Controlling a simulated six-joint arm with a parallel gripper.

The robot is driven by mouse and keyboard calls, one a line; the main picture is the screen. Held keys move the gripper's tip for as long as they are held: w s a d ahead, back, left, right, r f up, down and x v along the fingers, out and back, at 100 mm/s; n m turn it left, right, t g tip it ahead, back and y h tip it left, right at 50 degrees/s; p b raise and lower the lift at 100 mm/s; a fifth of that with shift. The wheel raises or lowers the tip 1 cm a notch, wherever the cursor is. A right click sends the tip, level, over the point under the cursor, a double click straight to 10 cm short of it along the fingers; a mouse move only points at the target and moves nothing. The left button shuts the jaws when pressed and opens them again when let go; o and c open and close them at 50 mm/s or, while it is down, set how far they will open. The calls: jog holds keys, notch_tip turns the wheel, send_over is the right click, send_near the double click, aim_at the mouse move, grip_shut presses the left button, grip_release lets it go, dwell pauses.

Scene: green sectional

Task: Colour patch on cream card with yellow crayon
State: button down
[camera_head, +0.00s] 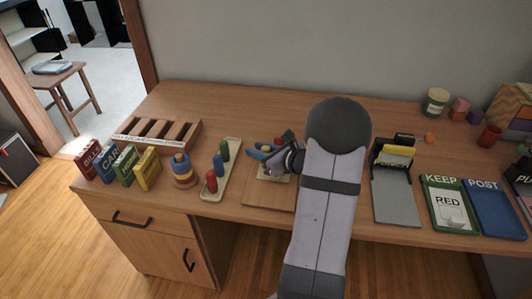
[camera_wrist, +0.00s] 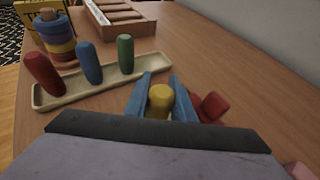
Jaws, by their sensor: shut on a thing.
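My gripper (camera_head: 268,153) is over the wooden board (camera_head: 262,197) at the middle of the desk. In the wrist view its blue fingers (camera_wrist: 160,98) are shut on the yellow crayon (camera_wrist: 160,97), whose rounded end shows between them. A small cream edge (camera_head: 284,179), seemingly the cream card, shows on the board beneath the gripper. My arm and gripper hide most of it, and I cannot see the patch or whether the crayon touches it. The crayon tray (camera_head: 229,181) stands left of the board with red (camera_head: 212,181), blue (camera_head: 218,164) and green (camera_head: 225,150) crayons upright.
A ring stacker (camera_head: 182,172) and several upright lettered boxes (camera_head: 148,168) stand left of the tray. A wooden slotted rack (camera_head: 157,133) is behind them. A red object (camera_wrist: 211,106) lies close beside the right finger.

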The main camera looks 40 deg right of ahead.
jog(key=shift+w+a+f, duration=0.1)
jog(key=shift+w+a, duration=0.25)
jog(key=shift+a, duration=0.05)
notch_tip(320, 180, up, 3)
jog(key=shift+w+f+p, duration=0.15)
jog(key=shift+p, duration=0.45)
notch_tip(320, 180, up, 6)
jog(key=p, duration=0.4)
jog(key=shift+f, duration=0.2)
jog(key=shift+f, duration=0.1)
